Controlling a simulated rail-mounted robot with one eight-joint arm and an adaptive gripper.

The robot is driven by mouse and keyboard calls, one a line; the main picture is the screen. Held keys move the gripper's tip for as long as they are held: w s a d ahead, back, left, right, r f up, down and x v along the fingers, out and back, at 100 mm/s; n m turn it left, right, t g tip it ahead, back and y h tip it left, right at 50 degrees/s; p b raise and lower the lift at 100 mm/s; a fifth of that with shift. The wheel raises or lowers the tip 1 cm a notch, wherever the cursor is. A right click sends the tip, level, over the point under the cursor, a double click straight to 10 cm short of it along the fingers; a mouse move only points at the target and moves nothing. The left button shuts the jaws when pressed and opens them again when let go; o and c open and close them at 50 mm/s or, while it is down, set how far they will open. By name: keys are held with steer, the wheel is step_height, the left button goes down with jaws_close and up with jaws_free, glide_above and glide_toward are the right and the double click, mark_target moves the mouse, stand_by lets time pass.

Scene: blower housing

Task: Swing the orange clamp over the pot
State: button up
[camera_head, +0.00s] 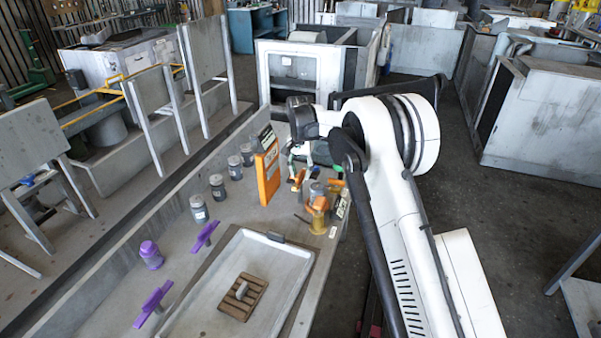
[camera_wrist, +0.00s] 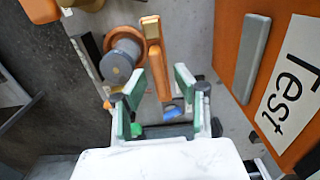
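The orange clamp (camera_wrist: 166,68) shows in the wrist view as a narrow orange bar with a tan end piece. A round grey part with an orange rim, apparently the pot (camera_wrist: 116,68), is just to its left. My gripper (camera_wrist: 158,84) is open; its green-padded fingers are on either side of the bar's lower end, with gaps visible. In the head view my gripper (camera_head: 301,153) is low over the bench's far end, near the clamp (camera_head: 298,178) and the grey pot (camera_head: 316,191). My arm and the orange panel partly crowd this spot, so exact contact cannot be told.
An orange panel (camera_head: 267,172) stands left of my gripper; its "Test" label (camera_wrist: 292,80) shows in the wrist view. An orange-yellow fitting (camera_head: 318,214) is in front of the pot.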

steer(key=shift+f, duration=0.2)
steer(key=shift+c, duration=0.2)
jaws_close()
